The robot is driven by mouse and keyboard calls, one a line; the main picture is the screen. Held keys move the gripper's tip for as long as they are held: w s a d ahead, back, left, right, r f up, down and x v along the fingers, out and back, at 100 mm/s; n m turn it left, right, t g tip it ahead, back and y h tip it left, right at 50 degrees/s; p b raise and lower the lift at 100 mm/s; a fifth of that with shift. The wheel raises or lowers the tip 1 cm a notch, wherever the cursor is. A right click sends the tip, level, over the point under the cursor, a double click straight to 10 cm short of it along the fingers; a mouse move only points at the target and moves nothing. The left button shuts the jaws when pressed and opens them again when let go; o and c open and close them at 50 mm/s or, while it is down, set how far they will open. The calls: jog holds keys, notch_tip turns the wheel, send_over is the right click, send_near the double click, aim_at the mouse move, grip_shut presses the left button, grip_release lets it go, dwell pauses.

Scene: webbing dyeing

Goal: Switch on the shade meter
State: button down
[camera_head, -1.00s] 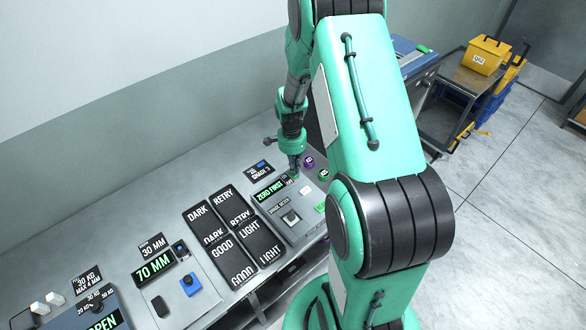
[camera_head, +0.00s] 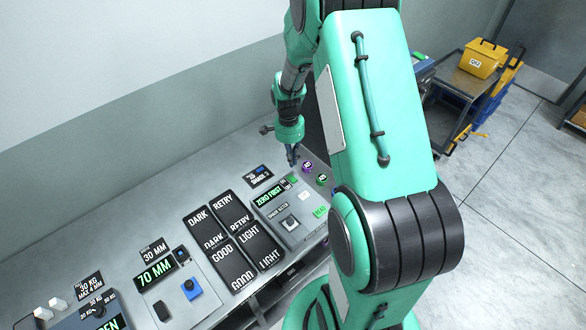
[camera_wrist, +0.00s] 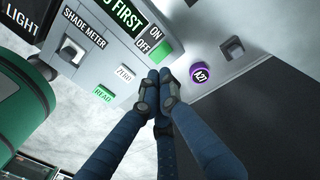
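The shade meter (camera_head: 301,227) is a grey box on the bench, and it also shows in the wrist view (camera_wrist: 90,72). Its display (camera_head: 268,199) is lit green and reads "ZERO FIRST". A green switch (camera_wrist: 160,52) sits beside the ON and OFF labels in the wrist view. White ZERO (camera_wrist: 125,74) and green READ (camera_wrist: 103,93) buttons are below the display. My gripper (camera_head: 292,160) is above the meter's far end. In the wrist view its dark fingers (camera_wrist: 154,78) are together, with nothing seen between them. The tips appear just below the switch, apart from it.
Purple (camera_head: 307,168) and green (camera_head: 321,180) round pieces stand beside the meter. Black DARK, RETRY, GOOD and LIGHT trays (camera_head: 231,238) lie left of it. A 70 MM device (camera_head: 172,287) is further left. A cart with a yellow box (camera_head: 480,58) stands back right.

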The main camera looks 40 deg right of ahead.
jog(key=shift+w+r, duration=0.15)
jog(key=shift+r, duration=1.3)
jog(key=shift+w+r, duration=0.15)
jog(key=shift+r, duration=1.3)
jog(key=s+a+r+n+t+b, duration=0.2)
jog(key=s+a+r+n, duration=0.15)
jog(key=a+r, duration=0.5)
jog(key=s+a+r+n+t+b, duration=0.1)
jog(key=s+a+r+n+b, duration=0.1)
jog(key=a+r+n, duration=0.45)
jog(key=s+a+r+n+t+b, duration=0.1)
jog(key=s+a+r+n, duration=0.3)
jog(key=s+a, duration=0.2)
jog(key=s+a+r+n+t+b, duration=0.2)
jog(key=s+a, duration=0.5)
jog(key=s, duration=0.4)
jog(key=shift+r+n+b, duration=0.3)
jog(key=shift+r+n, duration=0.55)
jog(key=shift+n, duration=0.15)
